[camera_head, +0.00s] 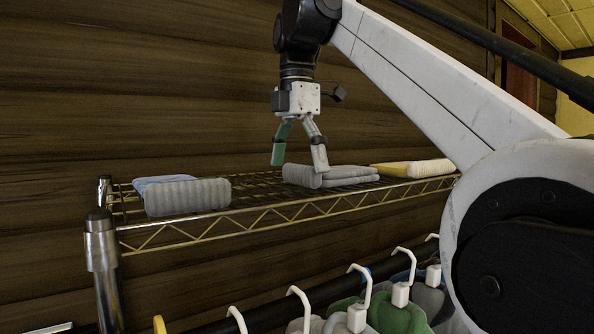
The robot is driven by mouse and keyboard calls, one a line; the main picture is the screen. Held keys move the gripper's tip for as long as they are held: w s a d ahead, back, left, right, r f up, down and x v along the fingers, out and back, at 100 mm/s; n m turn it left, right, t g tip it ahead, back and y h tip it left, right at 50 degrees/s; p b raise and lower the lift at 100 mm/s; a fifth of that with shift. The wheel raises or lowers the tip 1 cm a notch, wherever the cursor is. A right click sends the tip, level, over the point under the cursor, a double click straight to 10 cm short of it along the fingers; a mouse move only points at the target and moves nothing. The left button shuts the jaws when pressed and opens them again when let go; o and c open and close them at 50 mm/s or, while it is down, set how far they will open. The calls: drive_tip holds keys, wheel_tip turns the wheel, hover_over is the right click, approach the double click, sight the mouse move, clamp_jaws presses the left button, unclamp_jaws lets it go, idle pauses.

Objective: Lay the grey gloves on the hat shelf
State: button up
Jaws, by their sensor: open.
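The hat shelf (265,222) is a wire rack with a zigzag front edge against the wooden wall. Grey gloves (346,174) lie on its middle, looking like a rolled and folded grey bundle. My gripper (298,166) points down over the left part of this grey bundle. Its two fingers, one green and one grey, are spread apart. The grey finger's tip overlaps the bundle in the picture; I cannot tell whether it touches. Nothing shows held between the fingers.
A blue and grey folded item (187,196) lies on the shelf's left part. A yellow and white one (413,168) lies on the right. A metal post (103,265) stands at the left end. Below, clothes hang on white hangers (358,290) from a dark rail.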

drive_tip(key=shift+w+r, duration=0.1)
drive_tip(key=shift+r, duration=1.85)
drive_tip(key=shift+s, duration=0.2)
drive_tip(key=shift+w+f, duration=0.1)
drive_tip(key=shift+f, duration=2.6)
drive_tip(key=shift+r, duration=0.5)
drive_tip(key=shift+f, duration=0.15)
